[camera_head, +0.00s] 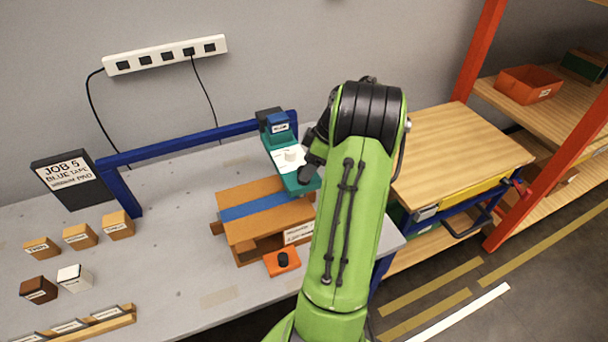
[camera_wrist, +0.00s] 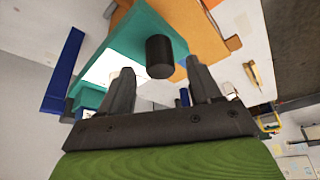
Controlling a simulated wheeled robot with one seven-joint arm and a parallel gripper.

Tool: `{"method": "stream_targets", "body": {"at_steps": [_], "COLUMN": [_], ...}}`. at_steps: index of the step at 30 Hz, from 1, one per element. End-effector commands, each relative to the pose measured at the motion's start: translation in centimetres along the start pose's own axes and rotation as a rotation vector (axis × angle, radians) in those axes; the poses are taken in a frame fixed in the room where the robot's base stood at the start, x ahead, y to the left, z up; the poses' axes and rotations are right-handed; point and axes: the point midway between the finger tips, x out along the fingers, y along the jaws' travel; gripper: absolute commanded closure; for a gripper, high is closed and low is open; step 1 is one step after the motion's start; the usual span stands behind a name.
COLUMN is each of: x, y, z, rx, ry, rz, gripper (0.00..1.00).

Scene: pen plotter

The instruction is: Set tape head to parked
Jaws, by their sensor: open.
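The teal tape head (camera_head: 300,183) sits on the blue gantry (camera_head: 190,140), above the right part of an orange-brown block with a blue stripe (camera_head: 255,207). It has a white plate with a small pale knob on top and a dark blue block behind. In the wrist view the tape head (camera_wrist: 146,30) shows close up, with a black cylindrical knob (camera_wrist: 160,50) sticking out of it. My gripper (camera_wrist: 159,72) is open, its fingers on either side of this knob in the picture; whether they touch it cannot be told. In the head view my arm hides most of the gripper.
An orange plate with a black knob (camera_head: 283,261) sits at the table's front. Several small labelled blocks and a black "JOB 5 BLUE TAPE" sign (camera_head: 66,178) stand at the left. A wooden-topped cart (camera_head: 460,150) and an orange-posted shelf are at the right.

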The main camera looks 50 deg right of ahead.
Motion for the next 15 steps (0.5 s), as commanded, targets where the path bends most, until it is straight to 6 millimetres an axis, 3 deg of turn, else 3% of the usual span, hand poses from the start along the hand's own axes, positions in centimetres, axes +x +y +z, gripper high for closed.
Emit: {"method": "stream_targets", "body": {"at_steps": [3,6,15], "x": [2.1,3.0,3.2], "y": [-0.1,0.0,0.0], "z": [0.0,0.0,0.0], "rx": [0.001,0.0,0.0], "ry": [-0.001,-0.001,-0.001], "rz": [-0.003,-0.001,0.001], "gripper": [0.37,0.37,0.4]}}
